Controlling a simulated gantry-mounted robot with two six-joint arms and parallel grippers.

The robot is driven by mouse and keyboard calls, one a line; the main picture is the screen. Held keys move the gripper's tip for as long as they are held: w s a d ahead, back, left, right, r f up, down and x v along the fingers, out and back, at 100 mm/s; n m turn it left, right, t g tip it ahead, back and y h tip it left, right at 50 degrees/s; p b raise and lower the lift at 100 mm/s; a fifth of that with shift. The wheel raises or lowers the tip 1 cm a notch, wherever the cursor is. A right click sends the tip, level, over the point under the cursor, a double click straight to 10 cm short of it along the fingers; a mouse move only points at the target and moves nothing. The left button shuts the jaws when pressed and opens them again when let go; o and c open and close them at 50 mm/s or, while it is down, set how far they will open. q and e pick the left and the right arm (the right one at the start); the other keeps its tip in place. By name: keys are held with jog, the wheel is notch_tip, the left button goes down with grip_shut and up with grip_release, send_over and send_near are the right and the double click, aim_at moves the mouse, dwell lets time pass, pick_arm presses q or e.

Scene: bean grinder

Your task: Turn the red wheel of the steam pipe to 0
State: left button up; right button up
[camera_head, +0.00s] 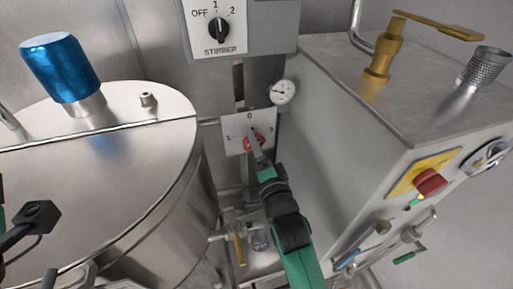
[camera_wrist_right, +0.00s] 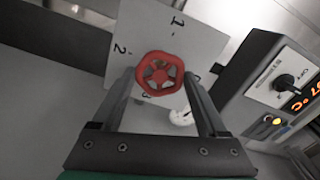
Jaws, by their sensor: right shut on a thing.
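The red wheel (camera_head: 247,145) sits on a white numbered plate (camera_head: 233,126) on the steam pipe, between the steel vessel and the grey machine. A 0 shows at the plate's top in the head view. In the right wrist view the red wheel (camera_wrist_right: 160,73) lies between the two fingers of my right gripper (camera_wrist_right: 160,85), which is shut on it. The wheel's exact setting cannot be read. In the head view my right gripper (camera_head: 254,137) covers part of the wheel. Parts of my left arm (camera_head: 36,217) show at the left edge; its jaws cannot be made out clearly.
A steel vessel (camera_head: 120,150) with a blue-capped part (camera_head: 60,67) stands left. A grey machine (camera_head: 345,120) with a brass tap (camera_head: 385,50) stands close on the right. A pressure gauge (camera_head: 283,91) is beside the plate. A stirrer switch box (camera_head: 240,28) hangs above.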

jog(key=shift+m, duration=0.3)
jog(key=o, duration=1.3)
jog(key=s+p, duration=0.1)
jog(key=s, duration=0.2)
jog(key=s+d+p, duration=0.1)
jog(key=s+p, duration=0.1)
jog(key=s, duration=0.2)
jog(key=s+d+p, duration=0.1)
jog(key=s, duration=0.3)
jog(key=shift+s+d+p, duration=0.15)
jog(key=shift+s+p, duration=0.1)
jog(key=shift+p, duration=0.1)
jog(key=shift+r, duration=0.1)
